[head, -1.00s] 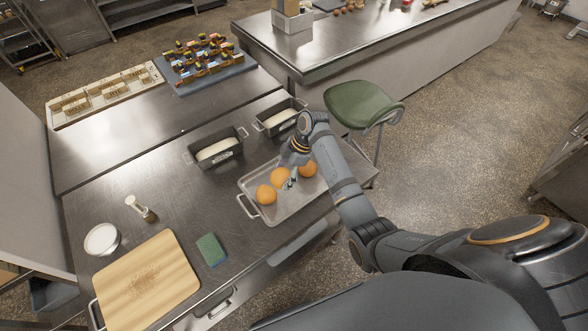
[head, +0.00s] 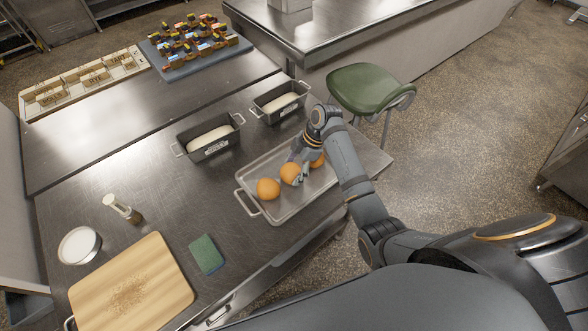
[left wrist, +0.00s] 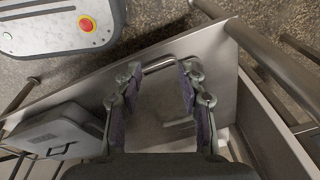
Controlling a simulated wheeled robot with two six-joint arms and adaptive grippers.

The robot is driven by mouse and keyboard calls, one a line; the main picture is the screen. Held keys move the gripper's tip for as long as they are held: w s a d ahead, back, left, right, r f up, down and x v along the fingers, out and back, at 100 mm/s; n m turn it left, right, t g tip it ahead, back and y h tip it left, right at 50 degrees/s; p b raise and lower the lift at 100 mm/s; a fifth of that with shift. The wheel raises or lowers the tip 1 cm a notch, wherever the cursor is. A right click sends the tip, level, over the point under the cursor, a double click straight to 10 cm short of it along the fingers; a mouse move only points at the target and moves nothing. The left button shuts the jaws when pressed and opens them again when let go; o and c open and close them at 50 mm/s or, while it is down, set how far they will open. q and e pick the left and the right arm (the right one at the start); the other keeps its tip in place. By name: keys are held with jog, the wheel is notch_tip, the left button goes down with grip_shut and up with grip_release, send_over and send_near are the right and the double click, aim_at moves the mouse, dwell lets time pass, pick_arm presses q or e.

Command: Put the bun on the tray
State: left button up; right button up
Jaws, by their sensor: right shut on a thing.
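A grey metal tray (head: 259,208) lies on the steel counter with three round orange-brown buns. The left bun (head: 268,188) sits free near the tray's left end. The middle bun (head: 290,173) is in my right gripper (head: 298,174), which is shut on it from the right, low over the tray. I cannot tell whether this bun touches the tray floor. The third bun (head: 318,160) is partly hidden behind my right gripper and wrist. My left gripper (left wrist: 161,84) is open and empty in the left wrist view, over a metal surface with a bar handle.
Two dark loaf tins with dough (head: 208,139) (head: 279,102) stand behind the tray. A green sponge (head: 206,254), a wooden board (head: 131,285), a white bowl (head: 80,246) and a shaker (head: 123,208) are on the left. A green stool (head: 370,88) stands beyond the counter.

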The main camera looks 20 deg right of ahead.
jog(key=shift+s+d+f, duration=0.1)
jog(key=shift+s+d, duration=0.05)
jog(key=o, duration=1.1)
jog(key=shift+d, duration=0.1)
jog(key=shift+o, duration=0.7)
pick_arm(q)
jog(key=s, duration=0.3)
jog(key=shift+d+f+g, duration=0.1)
jog(key=shift+d+g, duration=0.2)
jog(key=shift+d, duration=0.05)
jog(key=shift+w+a, duration=0.1)
jog(key=shift+w, duration=0.25)
pick_arm(e)
jog(key=v, duration=1.2)
